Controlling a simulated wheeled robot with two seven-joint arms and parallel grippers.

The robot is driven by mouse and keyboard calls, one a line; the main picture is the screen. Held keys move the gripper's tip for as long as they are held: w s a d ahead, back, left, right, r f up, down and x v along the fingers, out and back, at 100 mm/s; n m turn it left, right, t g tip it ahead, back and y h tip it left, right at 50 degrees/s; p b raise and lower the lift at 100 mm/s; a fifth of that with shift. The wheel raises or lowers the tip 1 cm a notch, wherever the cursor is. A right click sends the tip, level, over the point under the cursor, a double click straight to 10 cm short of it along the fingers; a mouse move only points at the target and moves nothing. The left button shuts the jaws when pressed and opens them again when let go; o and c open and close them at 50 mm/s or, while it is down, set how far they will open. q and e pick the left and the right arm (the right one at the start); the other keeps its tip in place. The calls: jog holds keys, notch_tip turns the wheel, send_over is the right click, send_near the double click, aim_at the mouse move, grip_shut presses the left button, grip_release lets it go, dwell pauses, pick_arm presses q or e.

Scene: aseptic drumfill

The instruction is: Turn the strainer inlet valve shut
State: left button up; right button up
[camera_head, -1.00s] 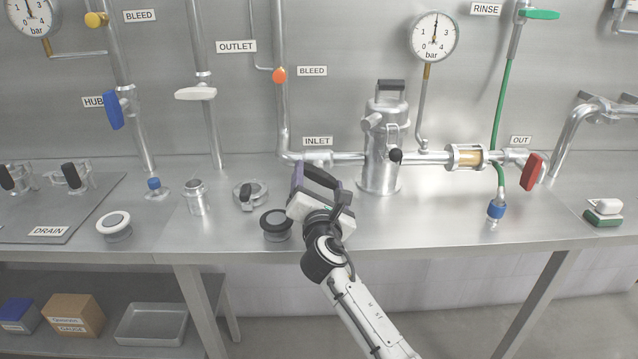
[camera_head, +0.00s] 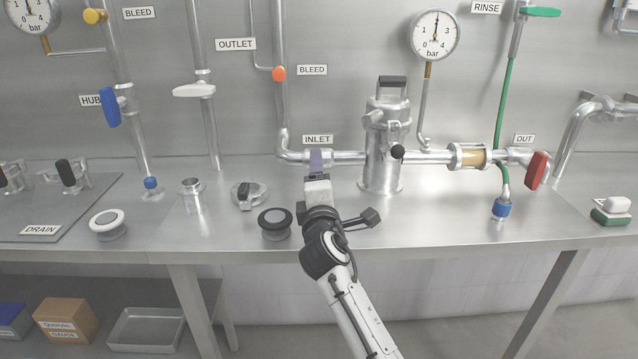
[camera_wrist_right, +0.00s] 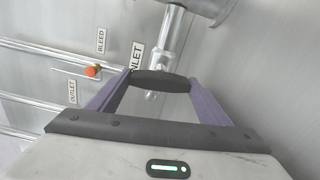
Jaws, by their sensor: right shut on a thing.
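The strainer inlet valve is on the pipe just below the INLET label (camera_head: 317,140), left of the steel strainer (camera_head: 385,150). My right gripper (camera_head: 317,158) is at this valve, its purple fingers nearly in line with each other in the head view, hiding the valve handle there. In the right wrist view my right gripper (camera_wrist_right: 160,88) has its two purple fingers at the two ends of the dark valve handle (camera_wrist_right: 160,82), which lies crosswise between them. The gripper is shut on this handle. The pipe (camera_wrist_right: 170,38) shows behind it. My left gripper is not in view.
A red valve handle (camera_head: 536,170) is at the right by the OUT label. An orange bleed knob (camera_head: 279,73) is above left. The bench front right of my arm is clear.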

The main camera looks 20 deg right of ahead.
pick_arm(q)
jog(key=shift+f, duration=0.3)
pick_arm(e)
jog(key=shift+f+m, duration=0.1)
jog(key=shift+m, duration=0.5)
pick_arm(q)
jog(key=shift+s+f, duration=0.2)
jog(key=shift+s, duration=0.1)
pick_arm(e)
jog(key=shift+m, duration=0.3)
jog(key=o, duration=1.1)
jog(key=shift+c, duration=0.2)
jog(key=shift+s, duration=0.1)
